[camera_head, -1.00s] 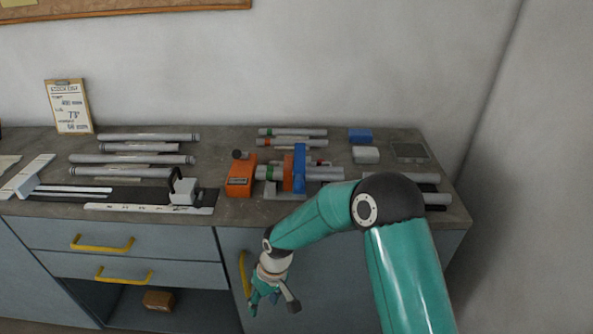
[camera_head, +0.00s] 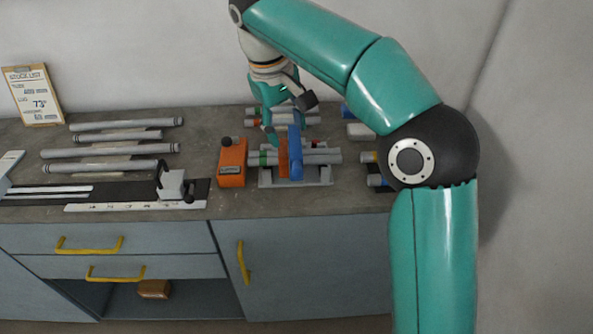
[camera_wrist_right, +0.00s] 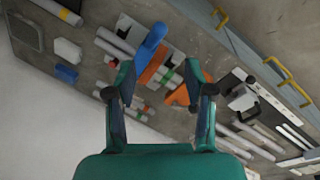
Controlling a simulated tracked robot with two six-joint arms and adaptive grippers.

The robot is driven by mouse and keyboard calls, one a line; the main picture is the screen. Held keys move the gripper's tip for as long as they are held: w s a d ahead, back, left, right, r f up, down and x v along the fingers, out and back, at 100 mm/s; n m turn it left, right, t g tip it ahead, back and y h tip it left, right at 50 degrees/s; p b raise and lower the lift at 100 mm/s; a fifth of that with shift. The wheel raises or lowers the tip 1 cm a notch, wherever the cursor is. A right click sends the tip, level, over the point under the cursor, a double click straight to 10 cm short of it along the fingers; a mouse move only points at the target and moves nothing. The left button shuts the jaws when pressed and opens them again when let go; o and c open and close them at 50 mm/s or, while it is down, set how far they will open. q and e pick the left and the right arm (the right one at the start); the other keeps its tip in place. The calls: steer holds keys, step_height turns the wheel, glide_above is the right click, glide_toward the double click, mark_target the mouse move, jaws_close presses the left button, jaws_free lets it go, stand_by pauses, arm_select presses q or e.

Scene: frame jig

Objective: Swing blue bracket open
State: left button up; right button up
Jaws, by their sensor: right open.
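The blue bracket (camera_head: 295,152) stands upright on a grey jig base (camera_head: 322,181) at the right part of the bench, beside an orange plate (camera_head: 283,160). Its rounded blue end (camera_wrist_right: 152,42) shows in the right wrist view. A grey tube (camera_head: 322,157) with a green band lies across the jig, passing by the bracket. My right gripper (camera_head: 287,118) is open above and behind the jig, its fingers pointing down. In the right wrist view the open fingers (camera_wrist_right: 160,92) are apart with nothing held between them; the bracket is beyond them. My left gripper is not in view.
An orange block (camera_head: 232,165) with a dark knob sits left of the jig. Several grey tubes (camera_head: 120,154) and a measuring fixture (camera_head: 173,185) lie further left. A clipboard (camera_head: 33,95) leans at the back wall. My right arm hides the bench's right end.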

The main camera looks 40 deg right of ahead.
mark_target(297, 170)
steer(key=f, duration=0.4)
steer(key=d+f, duration=0.1)
steer(key=f, duration=0.3)
steer(key=d+f+b, duration=0.1)
steer(key=f, duration=0.4)
steer(key=shift+d, duration=0.25)
steer(key=shift+c, duration=0.2)
jaws_close()
